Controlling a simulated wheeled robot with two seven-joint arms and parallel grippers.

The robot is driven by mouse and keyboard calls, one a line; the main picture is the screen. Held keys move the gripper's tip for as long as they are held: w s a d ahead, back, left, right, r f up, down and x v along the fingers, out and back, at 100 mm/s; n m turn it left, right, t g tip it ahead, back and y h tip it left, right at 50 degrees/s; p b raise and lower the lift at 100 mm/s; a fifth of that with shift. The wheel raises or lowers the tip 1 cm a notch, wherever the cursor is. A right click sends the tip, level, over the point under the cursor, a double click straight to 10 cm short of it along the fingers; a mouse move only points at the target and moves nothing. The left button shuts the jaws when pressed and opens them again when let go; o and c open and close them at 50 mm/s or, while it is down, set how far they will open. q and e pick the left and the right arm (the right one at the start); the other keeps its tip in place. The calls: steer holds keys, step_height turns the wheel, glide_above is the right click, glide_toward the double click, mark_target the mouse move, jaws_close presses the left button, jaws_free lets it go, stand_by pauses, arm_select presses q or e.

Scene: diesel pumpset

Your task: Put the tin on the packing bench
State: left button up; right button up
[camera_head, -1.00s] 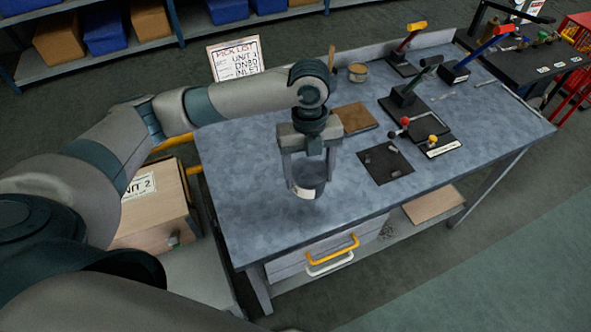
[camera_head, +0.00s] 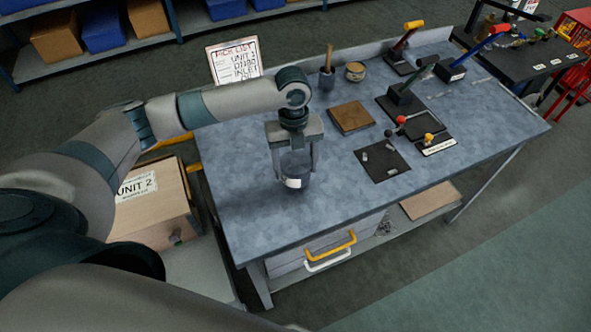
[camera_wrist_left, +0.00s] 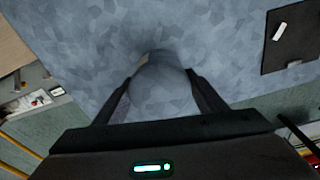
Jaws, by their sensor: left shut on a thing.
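A dark tin with a pale label (camera_head: 294,183) is upright between the fingers of my left gripper (camera_head: 293,168), which is shut on it. The tin is over the left part of the blue-grey bench top (camera_head: 243,200). I cannot tell whether its base touches the surface. In the left wrist view the tin (camera_wrist_left: 161,82) shows between the two fingers of the left gripper (camera_wrist_left: 160,78), with the bench top behind it. My right gripper is not in view.
On the bench are a brown board (camera_head: 351,117), a dark mat with small parts (camera_head: 383,162), another tin (camera_head: 355,71) and several tools on stands. A pick list sign (camera_head: 234,62) stands behind. A Unit 2 box (camera_head: 150,200) is at left. The front left bench top is clear.

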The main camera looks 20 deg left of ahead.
mark_target(294, 158)
arm_select(q)
steer(key=shift+f+p, duration=0.35)
steer(key=shift+f, duration=1.05)
steer(key=shift+f, duration=0.1)
steer(key=o, duration=1.4)
steer(key=r+b, duration=0.1)
steer(key=r, duration=0.2)
steer(key=r+b, duration=0.1)
steer(key=r, duration=0.3)
steer(key=w+r+b, duration=0.1)
steer(key=r, duration=0.3)
steer(key=shift+a+r+b, duration=0.15)
steer(key=shift+a+b, duration=0.15)
steer(key=shift+a, duration=0.1)
steer(key=shift+r, duration=0.45)
